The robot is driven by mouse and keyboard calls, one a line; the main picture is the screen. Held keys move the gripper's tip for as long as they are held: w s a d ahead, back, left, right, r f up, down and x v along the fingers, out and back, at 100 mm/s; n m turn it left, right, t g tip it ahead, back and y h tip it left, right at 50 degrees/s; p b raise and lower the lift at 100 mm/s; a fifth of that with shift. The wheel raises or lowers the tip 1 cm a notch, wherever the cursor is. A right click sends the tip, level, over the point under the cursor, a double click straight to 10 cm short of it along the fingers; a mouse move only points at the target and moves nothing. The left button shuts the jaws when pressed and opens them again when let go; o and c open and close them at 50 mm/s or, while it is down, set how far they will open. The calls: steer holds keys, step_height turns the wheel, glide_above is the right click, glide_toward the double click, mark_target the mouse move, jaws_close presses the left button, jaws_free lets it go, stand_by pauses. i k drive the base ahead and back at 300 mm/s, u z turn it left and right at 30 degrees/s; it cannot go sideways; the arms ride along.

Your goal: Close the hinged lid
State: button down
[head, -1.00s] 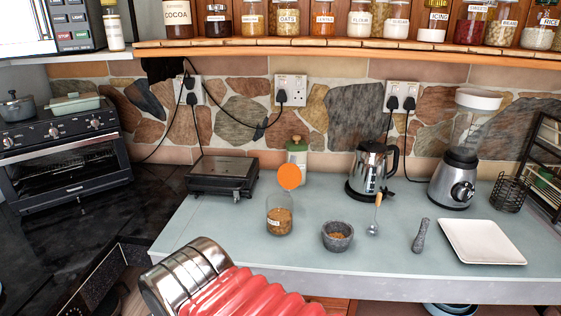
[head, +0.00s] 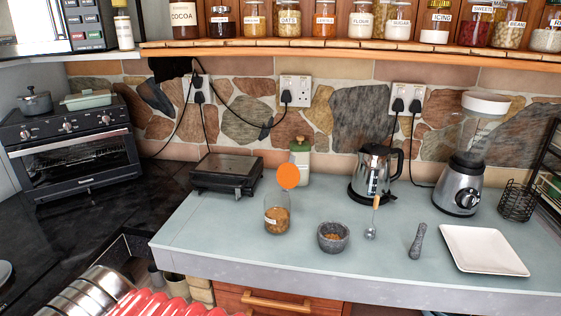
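A clear glass jar (head: 277,217) with brown contents and a small label stands on the pale grey-blue counter. A round orange disc (head: 288,176), seemingly its open lid, stands raised above the jar's back right edge. The hinge itself is too small to make out. A red ridged and silver part at the bottom left is my arm. My gripper's fingers do not show in the frame.
A stone mortar (head: 333,237) stands right of the jar, with a spoon (head: 372,224), a pestle (head: 417,241) and a white plate (head: 483,250) farther right. A black grill (head: 227,174), a green-topped bottle (head: 300,157) and a kettle (head: 374,175) stand behind. The counter's front left is clear.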

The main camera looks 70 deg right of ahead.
mark_target(288, 174)
steer(key=u, duration=0.4)
steer(key=k, duration=1.4)
steer(key=z, duration=0.8)
steer(key=i, duration=0.95)
steer(key=z, duration=0.05)
